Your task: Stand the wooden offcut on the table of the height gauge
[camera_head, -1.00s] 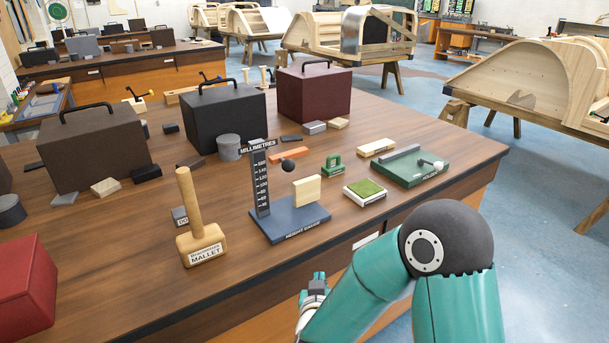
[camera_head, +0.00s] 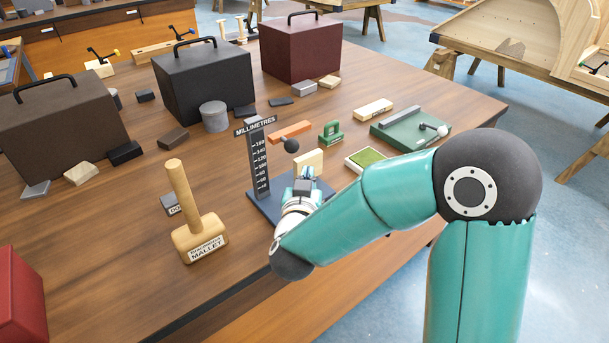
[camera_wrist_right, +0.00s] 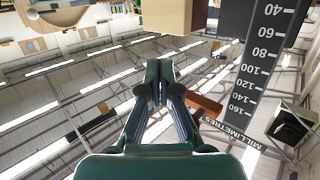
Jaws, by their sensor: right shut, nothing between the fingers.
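The wooden offcut (camera_head: 309,160), a pale block, stands on the blue table of the height gauge (camera_head: 262,207), right of its dark millimetre scale (camera_head: 261,165). The arm partly covers its lower part in the head view. My right gripper (camera_head: 304,181) is in front of the offcut, over the gauge table. In the right wrist view the gripper (camera_wrist_right: 160,82) has its fingers together with nothing between them. The offcut (camera_wrist_right: 166,16) shows at the top edge there, apart from the fingers, with the scale (camera_wrist_right: 257,65) to the right. My left gripper is not in view.
A mallet (camera_head: 200,235) stands left of the gauge. A black ball (camera_head: 291,145) is beside the scale. A green-topped block (camera_head: 366,158) and a green board (camera_head: 405,138) lie to the right. Boxes stand behind.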

